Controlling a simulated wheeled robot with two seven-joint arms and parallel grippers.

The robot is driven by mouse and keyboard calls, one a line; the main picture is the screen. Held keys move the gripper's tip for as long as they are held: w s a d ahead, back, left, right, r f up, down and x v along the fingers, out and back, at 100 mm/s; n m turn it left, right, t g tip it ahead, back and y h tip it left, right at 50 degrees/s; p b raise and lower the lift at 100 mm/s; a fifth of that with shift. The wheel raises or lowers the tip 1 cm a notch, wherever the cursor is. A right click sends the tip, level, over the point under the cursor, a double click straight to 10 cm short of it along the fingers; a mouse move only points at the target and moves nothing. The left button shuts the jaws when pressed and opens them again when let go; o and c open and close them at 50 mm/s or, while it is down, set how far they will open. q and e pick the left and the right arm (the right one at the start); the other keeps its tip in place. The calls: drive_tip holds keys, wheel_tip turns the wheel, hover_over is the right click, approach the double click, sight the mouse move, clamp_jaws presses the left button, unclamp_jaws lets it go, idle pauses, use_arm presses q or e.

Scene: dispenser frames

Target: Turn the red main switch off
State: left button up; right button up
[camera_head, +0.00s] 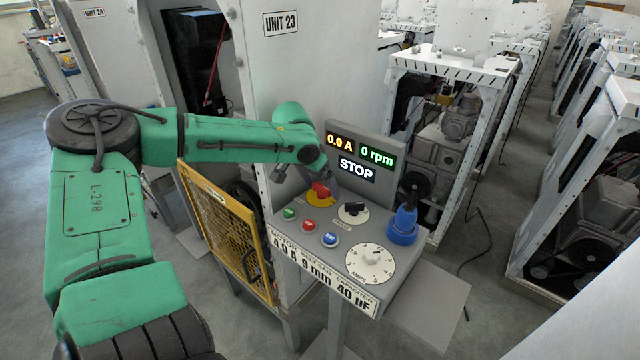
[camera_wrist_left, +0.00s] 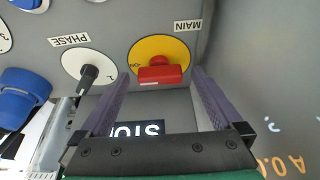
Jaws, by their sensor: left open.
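The red main switch (camera_head: 320,188) sits on a round yellow plate (camera_head: 314,201) on the sloping grey control panel (camera_head: 372,233). In the left wrist view, the switch (camera_wrist_left: 160,74) has its red bar lying across the picture, and ON is printed at the left of its plate (camera_wrist_left: 178,46). My left gripper (camera_wrist_left: 160,78) is open and empty. Its two fingers appear on either side of the switch in the wrist view; contact is not visible. In the head view, the left arm's end hides part of the switch area. My right gripper is not in view.
A black PHASE knob (camera_head: 353,209) is beside the main switch. Green, red and blue buttons (camera_head: 330,240), an AMPS dial (camera_head: 369,263) and a blue capacitor-like part (camera_head: 404,222) are nearby. The display (camera_head: 358,160) behind reads 0.0 A, 0 rpm, STOP. A yellow mesh guard (camera_head: 222,232) stands left.

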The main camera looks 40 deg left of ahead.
use_arm(q)
drive_tip(key=shift+c, duration=0.9)
drive_tip(key=c, duration=1.2)
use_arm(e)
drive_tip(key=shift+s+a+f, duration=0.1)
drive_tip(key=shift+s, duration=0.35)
